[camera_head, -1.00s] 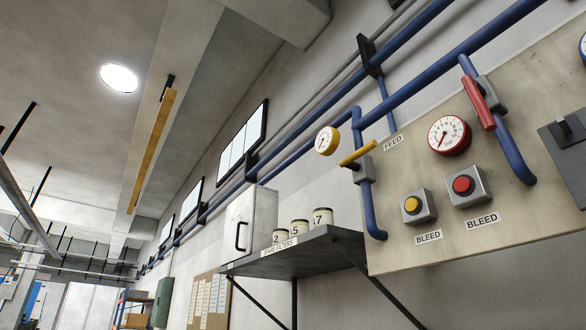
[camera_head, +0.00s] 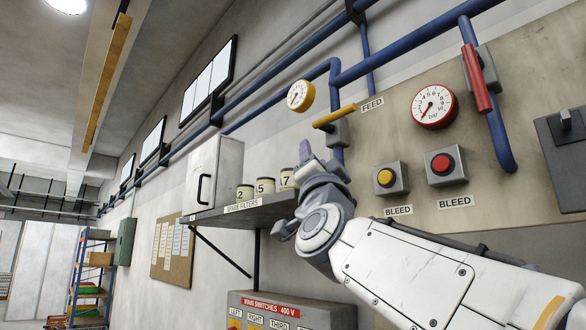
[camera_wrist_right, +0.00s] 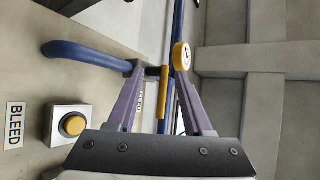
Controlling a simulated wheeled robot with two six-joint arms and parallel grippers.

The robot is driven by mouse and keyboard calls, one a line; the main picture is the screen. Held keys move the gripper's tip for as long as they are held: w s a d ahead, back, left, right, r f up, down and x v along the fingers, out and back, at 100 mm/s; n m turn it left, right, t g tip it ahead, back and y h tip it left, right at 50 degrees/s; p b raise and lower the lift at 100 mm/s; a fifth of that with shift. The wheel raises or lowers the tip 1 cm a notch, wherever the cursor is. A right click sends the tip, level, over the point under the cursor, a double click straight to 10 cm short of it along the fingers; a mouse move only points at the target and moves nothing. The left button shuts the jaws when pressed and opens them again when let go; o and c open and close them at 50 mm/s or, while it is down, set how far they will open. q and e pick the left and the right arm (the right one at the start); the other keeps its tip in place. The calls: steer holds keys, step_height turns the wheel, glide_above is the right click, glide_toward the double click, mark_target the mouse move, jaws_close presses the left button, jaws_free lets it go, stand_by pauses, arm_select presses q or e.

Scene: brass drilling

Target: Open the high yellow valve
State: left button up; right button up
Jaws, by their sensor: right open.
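The high yellow valve has a yellow lever (camera_head: 334,116) on a grey body, on a blue pipe beside the FEED label. The lever slants in the head view. In the right wrist view the lever (camera_wrist_right: 163,93) appears between the purple fingers, ahead of them, with no contact visible. My right gripper (camera_head: 306,152) is open and empty, below and left of the lever in the head view; its spread fingers show in the right wrist view (camera_wrist_right: 161,70). My left gripper is out of view.
A yellow gauge (camera_head: 300,96) is left of the lever. A red lever (camera_head: 476,78), red gauge (camera_head: 435,106) and two BLEED buttons are on the panel (camera_head: 520,195). A shelf (camera_head: 262,215) with filter cans is beside my right arm. A switch box (camera_head: 320,312) is below.

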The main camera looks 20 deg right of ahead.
mark_target(341, 114)
steer(key=s+d+r+m+h, duration=0.1)
steer(key=h, duration=0.1)
steer(key=s+d+r+m+g+h, duration=0.1)
steer(key=s+r+m+h, duration=0.1)
steer(key=s+d+r+m+h+p, duration=0.1)
steer(key=r+m+h, duration=0.1)
steer(key=shift+s+d+r+g, duration=0.2)
steer(key=shift+d+g, duration=0.1)
steer(key=shift+g, duration=0.1)
steer(key=p+x, duration=0.6)
steer(key=x, duration=0.2)
steer(key=shift+w+r, duration=0.1)
steer(key=shift+r, duration=0.05)
steer(key=shift+w+d+r+p, duration=0.3)
steer(key=shift+w+r+p, duration=0.15)
steer(key=shift+p, duration=0.15)
jaws_close()
